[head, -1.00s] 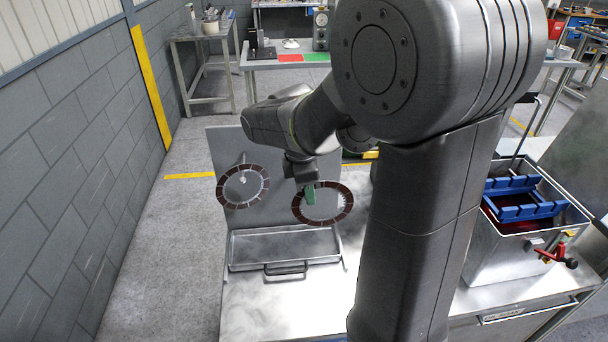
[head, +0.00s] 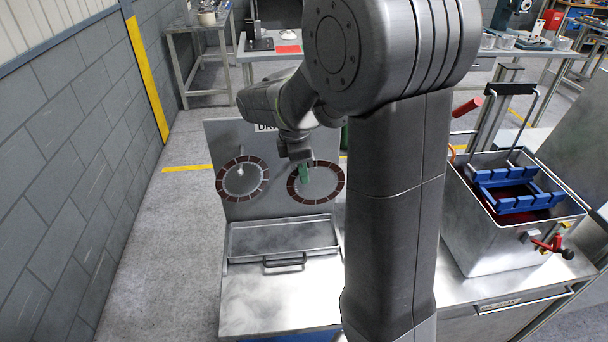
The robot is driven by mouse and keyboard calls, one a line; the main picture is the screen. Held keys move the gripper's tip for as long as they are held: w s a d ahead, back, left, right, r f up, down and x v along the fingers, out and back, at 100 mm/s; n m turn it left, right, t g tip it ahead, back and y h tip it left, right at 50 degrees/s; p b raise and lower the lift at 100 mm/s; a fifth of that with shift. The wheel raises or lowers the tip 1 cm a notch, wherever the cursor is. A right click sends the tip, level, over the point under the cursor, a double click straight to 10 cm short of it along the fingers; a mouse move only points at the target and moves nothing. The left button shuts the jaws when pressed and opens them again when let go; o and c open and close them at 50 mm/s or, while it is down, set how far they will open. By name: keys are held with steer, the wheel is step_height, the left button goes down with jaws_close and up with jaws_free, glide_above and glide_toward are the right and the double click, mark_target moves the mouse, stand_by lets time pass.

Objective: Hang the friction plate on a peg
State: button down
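A brown, ring-shaped friction plate (head: 325,197) with a toothed-looking segmented face is at my gripper (head: 304,172), in front of the right part of the upright grey board (head: 273,150). The gripper's green fingertips reach the ring's upper left inner edge and appear shut on it. A second friction plate (head: 223,188) hangs at the left of the board, around a light peg tip (head: 240,171). Any peg behind the held plate is hidden or too small to tell, so I cannot tell whether the plate is around one.
A shallow metal drip tray (head: 284,253) with a handle sits below the board on the steel bench (head: 255,310). At right stands a metal tank (head: 470,245) with a blue rack (head: 520,205) and a red-handled valve (head: 548,243). A block wall (head: 60,190) runs along the left.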

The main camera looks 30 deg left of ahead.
steer(key=w+a+f, duration=0.1)
steer(key=w+a, duration=0.3)
steer(key=shift+w+f+p, duration=0.15)
steer(key=shift+w+p, duration=0.15)
steer(key=shift+w, duration=0.05)
stand_by(0.6)
